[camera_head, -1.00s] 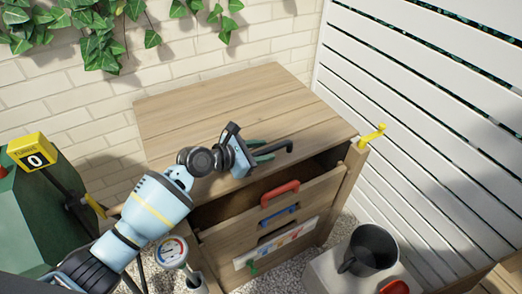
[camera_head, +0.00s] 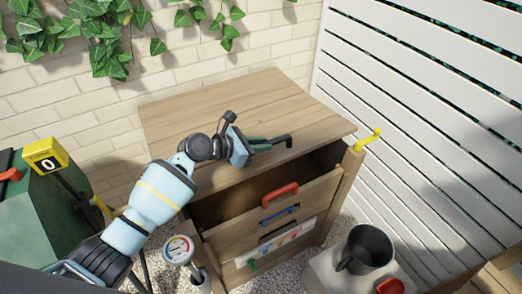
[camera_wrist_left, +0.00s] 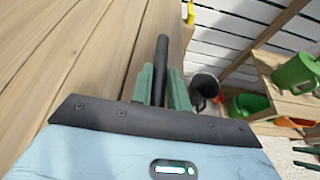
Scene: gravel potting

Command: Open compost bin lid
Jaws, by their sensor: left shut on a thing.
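The compost bin is a wooden box whose broad plank lid (camera_head: 215,105) tilts up at its front edge. A dark gap with brown compost (camera_head: 235,203) shows below the lid. My left gripper (camera_head: 262,145) is over the lid's front edge, with its green fingers shut on a black handle (camera_head: 285,139). In the left wrist view the black handle (camera_wrist_left: 161,65) sticks out between the green fingers (camera_wrist_left: 162,90), with the lid's planks (camera_wrist_left: 75,65) to the left. My arm hides the lid's front left part. My right gripper is not in view.
A yellow hook (camera_head: 370,140) stands at the right corner. A gauge (camera_head: 178,249) is in front. A dark mug (camera_head: 369,248) stands at right. White slats (camera_head: 415,105) and a brick wall (camera_head: 90,95) bound the bin.

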